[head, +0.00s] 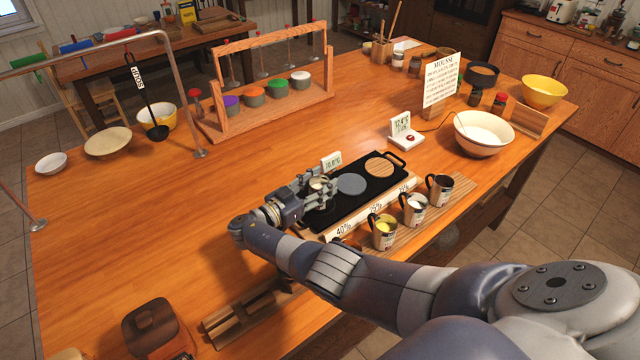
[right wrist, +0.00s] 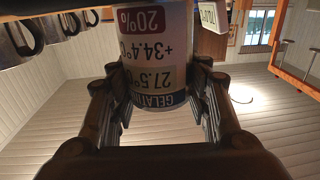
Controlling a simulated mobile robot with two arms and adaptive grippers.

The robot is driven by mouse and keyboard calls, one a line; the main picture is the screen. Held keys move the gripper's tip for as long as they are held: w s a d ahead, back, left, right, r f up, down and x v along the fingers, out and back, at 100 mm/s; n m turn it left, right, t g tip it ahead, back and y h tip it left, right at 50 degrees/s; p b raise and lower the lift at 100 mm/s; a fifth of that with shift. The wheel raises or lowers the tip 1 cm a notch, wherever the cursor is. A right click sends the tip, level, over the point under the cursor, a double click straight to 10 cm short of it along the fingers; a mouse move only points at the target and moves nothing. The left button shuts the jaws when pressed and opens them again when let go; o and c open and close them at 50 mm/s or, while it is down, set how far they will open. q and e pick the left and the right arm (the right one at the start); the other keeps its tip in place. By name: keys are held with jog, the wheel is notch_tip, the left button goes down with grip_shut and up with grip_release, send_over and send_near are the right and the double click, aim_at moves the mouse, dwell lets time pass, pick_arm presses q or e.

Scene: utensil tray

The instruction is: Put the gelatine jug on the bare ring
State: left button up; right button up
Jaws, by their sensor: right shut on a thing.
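My right gripper (head: 322,192) is shut on the gelatine jug (head: 317,184) at the left end of a black two-handled tray (head: 335,214). In the right wrist view the jug (right wrist: 158,60) sits between both fingers; its label reads upside down "GELATIN", 27.5 and 20%. I cannot tell whether its base touches the tray. On the tray, a bare grey round plate (head: 351,184) lies just right of the gripper, and a round wooden disc (head: 380,167) lies at the far end. Whatever is under the jug is hidden. My left gripper is not in view.
A cream bowl (head: 483,134) is to the right. The table's left middle is clear.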

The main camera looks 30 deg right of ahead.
jog(key=shift+f, duration=0.1)
jog(key=o, duration=1)
jog(key=shift+o, duration=1)
jog(key=shift+a, duration=0.3)
pick_arm(q)
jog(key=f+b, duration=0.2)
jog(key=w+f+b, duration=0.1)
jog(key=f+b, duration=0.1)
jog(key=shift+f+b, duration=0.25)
jog(key=shift+b, duration=0.05)
pick_arm(e)
jog(key=s+a, duration=0.1)
jog(key=a, duration=1)
jog(key=shift+s+a, duration=0.15)
jog(key=shift+s, duration=0.25)
